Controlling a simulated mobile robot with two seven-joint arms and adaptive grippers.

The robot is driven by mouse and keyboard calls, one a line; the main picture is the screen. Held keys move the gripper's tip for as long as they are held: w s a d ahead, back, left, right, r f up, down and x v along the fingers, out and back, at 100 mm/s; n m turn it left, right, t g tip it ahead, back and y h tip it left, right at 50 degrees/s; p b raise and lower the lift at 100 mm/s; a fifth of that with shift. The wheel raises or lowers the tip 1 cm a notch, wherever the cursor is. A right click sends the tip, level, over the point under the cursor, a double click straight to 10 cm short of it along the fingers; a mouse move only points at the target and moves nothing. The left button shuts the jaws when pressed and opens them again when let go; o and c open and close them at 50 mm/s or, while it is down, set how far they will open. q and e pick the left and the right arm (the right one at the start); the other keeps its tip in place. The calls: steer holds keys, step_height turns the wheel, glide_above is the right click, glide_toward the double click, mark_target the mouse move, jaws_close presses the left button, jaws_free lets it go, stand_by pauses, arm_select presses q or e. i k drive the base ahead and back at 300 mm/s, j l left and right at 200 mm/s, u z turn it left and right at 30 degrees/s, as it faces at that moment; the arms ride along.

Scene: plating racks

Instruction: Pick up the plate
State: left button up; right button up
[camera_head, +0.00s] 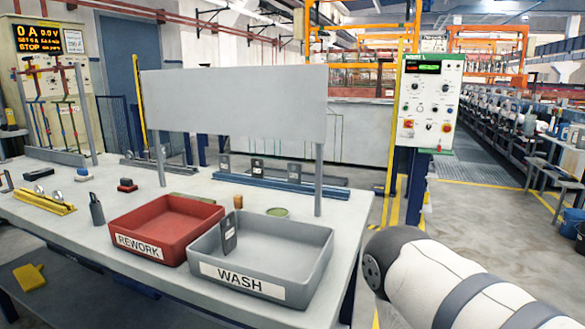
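Several small dark plates are in view, and I cannot tell which one the task means. A plate (230,234) stands upright inside the grey WASH tray (318,268), near its left wall. Three more plates stand upright in a blue slotted rack (310,187) at the back of the table: a left one (225,163), a middle one (258,168) and a right one (294,172). A dark upright piece (96,209) stands left of the red tray; it may be a plate or a bottle. Neither gripper is in view; only part of my arm shows at lower right.
A red REWORK tray (180,205) stands against the WASH tray. A large grey panel (235,104) on posts rises over the table's back. A brown object and a green round dish (278,212) sit behind the trays. A yellow holder (44,202) lies at left.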

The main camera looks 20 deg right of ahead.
mark_target(294, 176)
steer(key=l+u, duration=0.3)
steer(key=l, duration=0.4)
steer(key=l+u, duration=0.3)
steer(key=l, duration=0.45)
